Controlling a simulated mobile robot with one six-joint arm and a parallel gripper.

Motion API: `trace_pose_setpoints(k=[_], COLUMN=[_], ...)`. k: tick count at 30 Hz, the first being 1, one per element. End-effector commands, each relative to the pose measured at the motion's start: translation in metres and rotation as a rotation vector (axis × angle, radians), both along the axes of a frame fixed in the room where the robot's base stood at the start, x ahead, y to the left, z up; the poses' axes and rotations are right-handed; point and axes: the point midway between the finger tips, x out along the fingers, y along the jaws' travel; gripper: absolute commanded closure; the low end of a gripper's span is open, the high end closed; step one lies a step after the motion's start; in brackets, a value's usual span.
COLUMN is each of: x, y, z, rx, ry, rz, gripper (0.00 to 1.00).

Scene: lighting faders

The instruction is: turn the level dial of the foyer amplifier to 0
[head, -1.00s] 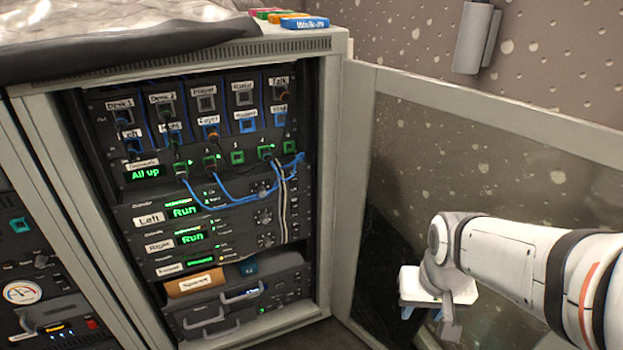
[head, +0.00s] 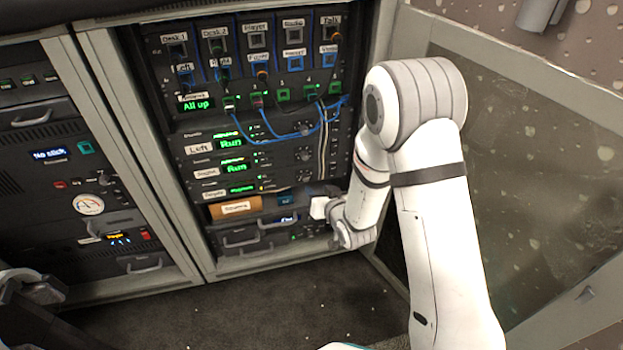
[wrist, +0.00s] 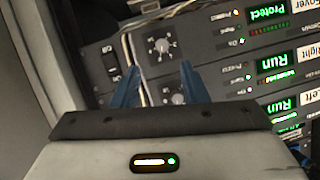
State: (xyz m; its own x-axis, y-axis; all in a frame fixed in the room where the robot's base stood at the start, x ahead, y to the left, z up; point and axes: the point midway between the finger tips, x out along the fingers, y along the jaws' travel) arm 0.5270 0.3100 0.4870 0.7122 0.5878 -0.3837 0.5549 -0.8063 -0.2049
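The foyer amplifier (head: 232,193) is the lowest of three stacked amplifiers in the open rack. In the wrist view its green display (wrist: 264,18) appears to read Protect. In the picture, the foyer dial lies just above and between the fingertips; I see no contact. The right amplifier's dial (wrist: 178,98) shows lower, between the fingers.
White cables (wrist: 138,60) hang beside the dials, close to the left finger. A rocker switch (wrist: 108,60) is to the left. In the head view, blue cables (head: 290,130) loop above, and the open rack door (head: 540,150) stands right of my arm.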

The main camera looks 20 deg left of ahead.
Motion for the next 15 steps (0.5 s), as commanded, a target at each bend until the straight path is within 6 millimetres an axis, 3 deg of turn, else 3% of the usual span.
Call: trace_pose_setpoints(k=[15], x=[0.048], y=[0.042], z=[-0.028], rx=[0.01], ry=[-0.006], rz=[0.003], gripper=[0.6])
